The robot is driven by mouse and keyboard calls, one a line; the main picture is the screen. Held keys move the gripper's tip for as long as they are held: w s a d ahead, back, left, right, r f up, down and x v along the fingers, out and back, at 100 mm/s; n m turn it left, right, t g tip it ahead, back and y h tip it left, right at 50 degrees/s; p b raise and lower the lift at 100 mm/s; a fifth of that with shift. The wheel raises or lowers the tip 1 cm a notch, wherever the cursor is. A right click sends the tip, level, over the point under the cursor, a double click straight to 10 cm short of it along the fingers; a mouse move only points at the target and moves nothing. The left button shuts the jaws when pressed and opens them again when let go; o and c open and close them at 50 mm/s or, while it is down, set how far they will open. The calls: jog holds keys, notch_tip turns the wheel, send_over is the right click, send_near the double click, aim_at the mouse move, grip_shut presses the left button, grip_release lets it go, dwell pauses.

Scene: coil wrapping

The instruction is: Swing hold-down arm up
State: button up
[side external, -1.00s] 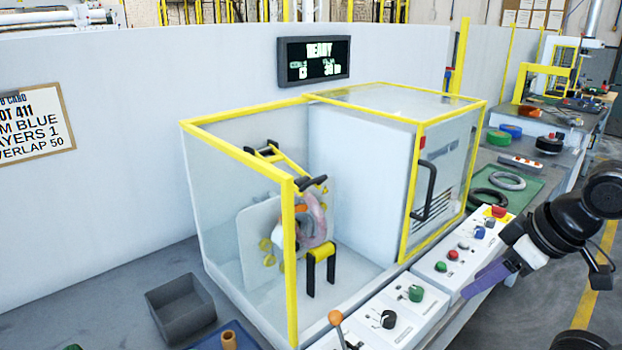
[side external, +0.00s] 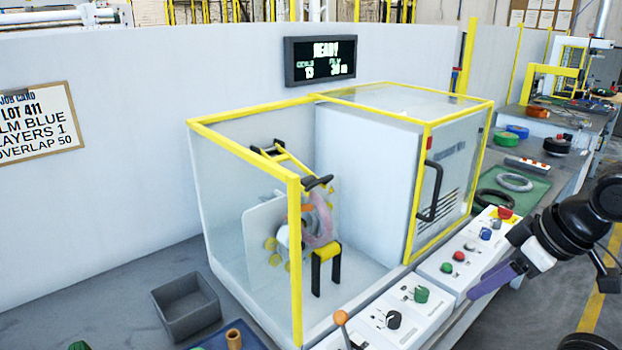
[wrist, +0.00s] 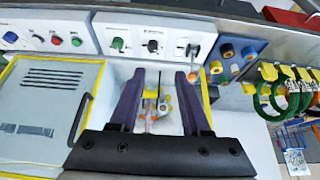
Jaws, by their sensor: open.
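The hold-down arm (side external: 292,161) is a yellow bar with a black grip at its lower end, inside the yellow-framed wrapping cell. It slopes down to the right, its black grip close above the pinkish-grey coil (side external: 326,220). Whether it touches the coil I cannot tell. Both also show small and unclear between my fingers in the wrist view. My gripper (wrist: 160,74) has two purple fingers, spread apart with nothing between them. In the side view my gripper (side external: 492,281) is at the right, outside the cell and well away from the arm.
The guard door with a black handle (side external: 430,190) stands at the cell's right. A control panel (side external: 437,275) with knobs and buttons runs along the front. A grey bin (side external: 186,306) sits at left. A yellow-topped stand (side external: 326,253) is near the coil. The screen (side external: 319,60) reads READY.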

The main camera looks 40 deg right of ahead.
jog(key=shift+c, duration=0.2)
jog(key=w+d+r+m+t+h, duration=0.1)
jog(key=w+r+m+t+h, duration=0.1)
jog(key=w+r+m+t, duration=0.9)
jog(key=w+d+r+m+t+h, duration=0.1)
jog(key=w+r+m+t, duration=0.2)
jog(key=w+r+m, duration=0.8)
jog(key=w+a+f+m+h, duration=0.1)
jog(key=w+f+h, duration=0.15)
jog(key=f, duration=0.55)
jog(key=w+a+f+t+h, duration=0.1)
jog(key=w+a+f, duration=0.15)
jog(key=f, duration=0.55)
jog(key=w+f+m+h, duration=0.1)
jog(key=w+f+h, duration=0.15)
jog(key=f, duration=0.55)
jog(key=shift+y, duration=0.5)
jog(key=x, duration=1.4)
jog(key=shift+w+a, duration=0.1)
jog(key=shift+a, duration=0.15)
jog(key=shift+c, duration=0.2)
